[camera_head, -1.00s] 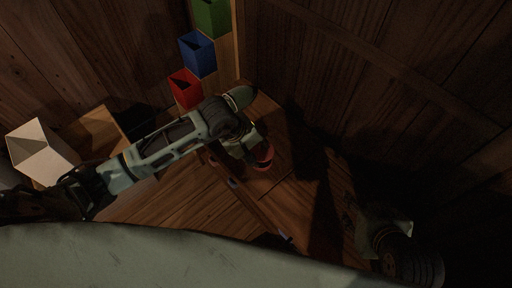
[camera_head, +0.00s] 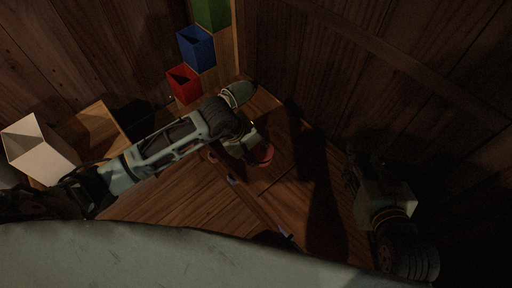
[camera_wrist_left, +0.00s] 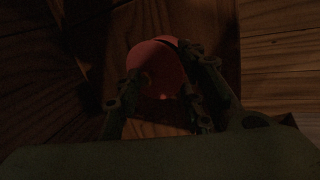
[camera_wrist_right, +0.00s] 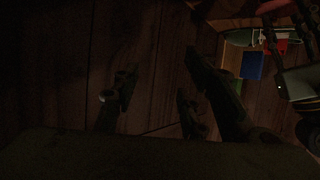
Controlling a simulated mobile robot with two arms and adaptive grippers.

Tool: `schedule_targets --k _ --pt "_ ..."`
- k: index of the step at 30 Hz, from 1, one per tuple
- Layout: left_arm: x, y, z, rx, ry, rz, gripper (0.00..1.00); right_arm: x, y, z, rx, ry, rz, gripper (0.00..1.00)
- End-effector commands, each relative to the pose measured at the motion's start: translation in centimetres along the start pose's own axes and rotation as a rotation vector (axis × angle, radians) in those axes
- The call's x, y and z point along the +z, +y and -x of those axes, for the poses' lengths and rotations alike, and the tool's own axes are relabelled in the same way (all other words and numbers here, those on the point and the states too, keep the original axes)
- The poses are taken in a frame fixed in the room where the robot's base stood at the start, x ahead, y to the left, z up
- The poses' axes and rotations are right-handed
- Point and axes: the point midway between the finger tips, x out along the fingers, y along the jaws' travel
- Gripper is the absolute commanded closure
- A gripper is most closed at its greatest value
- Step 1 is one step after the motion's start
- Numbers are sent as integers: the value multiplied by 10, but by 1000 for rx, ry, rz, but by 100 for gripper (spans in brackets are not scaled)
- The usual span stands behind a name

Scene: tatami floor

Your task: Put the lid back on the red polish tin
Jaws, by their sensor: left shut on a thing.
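A red round piece (camera_wrist_left: 156,68) shows between the fingers of my left gripper (camera_wrist_left: 160,88) in the left wrist view. The gripper is shut on it, just above the wooden table. A dark gap crosses its upper right edge; I cannot tell whether this is the lid, the tin or both. In the head view the red piece (camera_head: 264,155) shows beside my left gripper (camera_head: 252,152), partly hidden by it. A small reddish patch (camera_head: 211,156) shows left of the gripper, mostly covered by my arm. My right gripper (camera_wrist_right: 155,95) is open and empty, with its fingers apart.
Red (camera_head: 184,86), blue (camera_head: 196,49) and green (camera_head: 211,13) open boxes stand at the back. A white box (camera_head: 38,148) and a wooden box (camera_head: 95,135) are at the left. The wooden tabletop (camera_head: 180,205) has bare room in front. Wooden walls enclose the back and right.

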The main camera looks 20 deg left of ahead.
Motion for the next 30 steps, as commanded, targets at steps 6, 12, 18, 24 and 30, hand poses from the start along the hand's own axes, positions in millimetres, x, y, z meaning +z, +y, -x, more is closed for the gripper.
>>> schedule_targets --k 6,12,18,24,30 --pt "0 -3 -6 -1 0 0 75 -21 -3 -3 -6 104 0 60" --pt "0 -4 -10 -1 0 0 75 -41 -5 -3 -11 197 -1 60" --pt "0 -6 -12 -1 0 0 75 -56 -7 -1 -16 268 -1 60" --pt "0 -6 -13 0 0 0 75 -63 -8 0 -18 303 -2 60" --pt "0 -6 -13 0 0 0 75 -64 -8 1 -18 309 -2 60"
